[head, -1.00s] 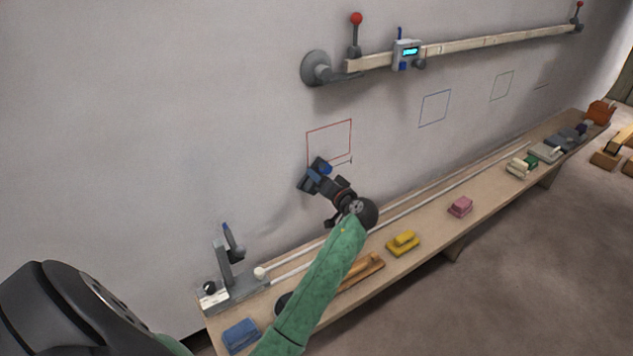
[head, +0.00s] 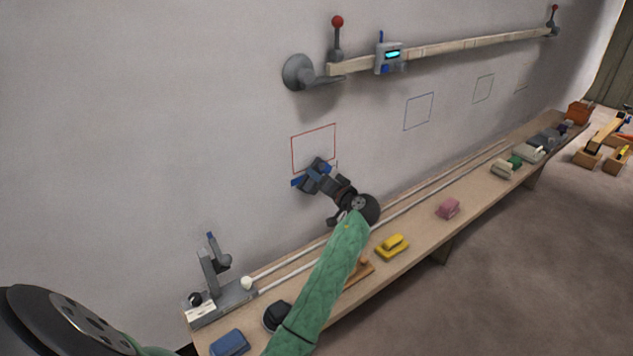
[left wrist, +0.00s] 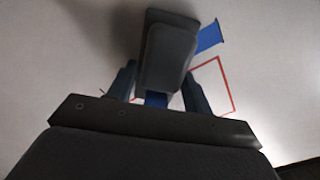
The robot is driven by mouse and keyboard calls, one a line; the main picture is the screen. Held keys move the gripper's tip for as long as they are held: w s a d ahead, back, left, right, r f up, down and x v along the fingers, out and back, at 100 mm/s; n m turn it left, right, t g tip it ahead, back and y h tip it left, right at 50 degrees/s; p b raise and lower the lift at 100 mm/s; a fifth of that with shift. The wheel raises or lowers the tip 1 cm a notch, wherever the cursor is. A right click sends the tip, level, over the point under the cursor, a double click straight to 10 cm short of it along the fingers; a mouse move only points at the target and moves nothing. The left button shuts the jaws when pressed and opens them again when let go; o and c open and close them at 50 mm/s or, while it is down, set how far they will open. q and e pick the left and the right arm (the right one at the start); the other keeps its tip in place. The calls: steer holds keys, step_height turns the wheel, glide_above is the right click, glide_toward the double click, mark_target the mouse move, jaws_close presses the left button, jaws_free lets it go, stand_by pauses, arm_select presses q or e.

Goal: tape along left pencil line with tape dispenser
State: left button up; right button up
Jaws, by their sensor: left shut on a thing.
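The tape dispenser (head: 314,174), dark grey with blue parts, is held in my left gripper (head: 328,183) against or very near the wall, at the lower edge of a red outlined rectangle (head: 335,135). In the left wrist view the grey dispenser (left wrist: 168,55) sits between the two fingers, in front of the red outline (left wrist: 227,82). A short blue tape strip (head: 297,181) shows at the dispenser's left, by the rectangle's lower left corner; it also shows in the left wrist view (left wrist: 209,36). The pencil line is not clearly visible behind the dispenser. My right gripper is out of view.
A bench (head: 415,232) runs along the wall below, with a grey stand (head: 214,280), a blue block (head: 229,342), a yellow block (head: 392,246) and a pink block (head: 448,208). A wooden rail (head: 470,44) with a digital gauge (head: 388,57) is mounted above. Wall left of the rectangle is bare.

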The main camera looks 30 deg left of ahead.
mark_target(349, 158)
arm_select(q)
steer(key=shift+w+d+b, duration=0.55)
steer(key=shift+w+b, duration=0.1)
steer(key=shift+w, duration=0.7)
steer(key=shift+w+d+b, duration=0.55)
steer(key=shift+w+b, duration=0.1)
steer(key=shift+w, duration=0.7)
steer(key=shift+w+d+b, duration=0.55)
steer(key=shift+w+b, duration=0.1)
steer(key=shift+w, duration=0.7)
steer(key=shift+w+d+b, duration=0.35)
steer(key=shift+w+b, duration=0.15)
steer(key=shift+w, duration=0.35)
steer(key=shift+w+d+b, duration=0.35)
steer(key=shift+w+b, duration=0.1)
steer(key=shift+w, duration=0.4)
steer(key=shift+w+d+b, duration=0.35)
steer(key=shift+w+b, duration=0.15)
steer(key=shift+w, duration=0.5)
steer(key=o, duration=0.3)
steer(key=c, duration=0.3)
steer(key=shift+d, duration=0.15)
steer(key=shift+s+d, duration=0.25)
steer(key=shift+d, duration=0.2)
